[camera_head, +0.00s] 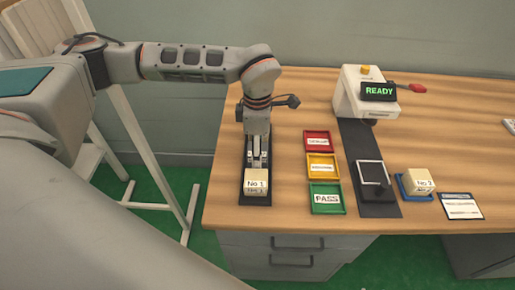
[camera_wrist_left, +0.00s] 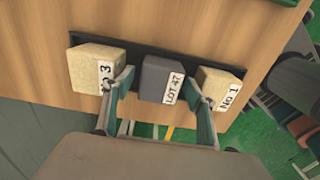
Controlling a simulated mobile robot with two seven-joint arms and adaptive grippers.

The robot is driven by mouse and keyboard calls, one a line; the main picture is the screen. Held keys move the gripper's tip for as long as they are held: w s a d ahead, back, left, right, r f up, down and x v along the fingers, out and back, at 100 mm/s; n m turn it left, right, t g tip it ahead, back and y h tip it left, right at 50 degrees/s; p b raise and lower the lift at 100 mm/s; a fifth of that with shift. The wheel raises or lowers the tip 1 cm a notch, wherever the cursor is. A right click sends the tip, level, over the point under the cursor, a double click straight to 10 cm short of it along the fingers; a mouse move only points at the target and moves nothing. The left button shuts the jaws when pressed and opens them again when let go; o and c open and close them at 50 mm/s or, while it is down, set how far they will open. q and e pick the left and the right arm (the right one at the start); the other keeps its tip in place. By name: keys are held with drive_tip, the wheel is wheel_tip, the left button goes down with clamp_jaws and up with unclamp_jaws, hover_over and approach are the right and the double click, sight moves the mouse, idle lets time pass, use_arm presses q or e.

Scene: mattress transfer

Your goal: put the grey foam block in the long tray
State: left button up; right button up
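The long tray (camera_head: 243,190) is a narrow black strip at the left end of the desk, under my left arm. In the left wrist view the dark tray (camera_wrist_left: 136,55) holds a row of three blocks. The grey foam block (camera_wrist_left: 157,77), labelled LOT 47, sits in the middle. A cream No 3 block (camera_wrist_left: 88,68) is on one side and a cream No 1 block (camera_wrist_left: 219,85) on the other. My left gripper (camera_wrist_left: 160,92) is open, with a fingertip on each side of the grey block and gaps visible. My right gripper is not in view.
Red (camera_head: 317,141), yellow (camera_head: 322,166) and green (camera_head: 326,198) trays stand right of the long tray. Beyond are a white device with a READY screen (camera_head: 379,91), a black strip (camera_head: 377,209) and a block marked No 2 (camera_head: 419,182) in a blue tray (camera_head: 402,190).

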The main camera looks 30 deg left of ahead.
use_arm(q)
wheel_tip(320, 180, up, 12)
drive_tip(key=shift+r+p, duration=0.15)
drive_tip(key=shift+p, duration=0.15)
idle(0.4)
idle(0.4)
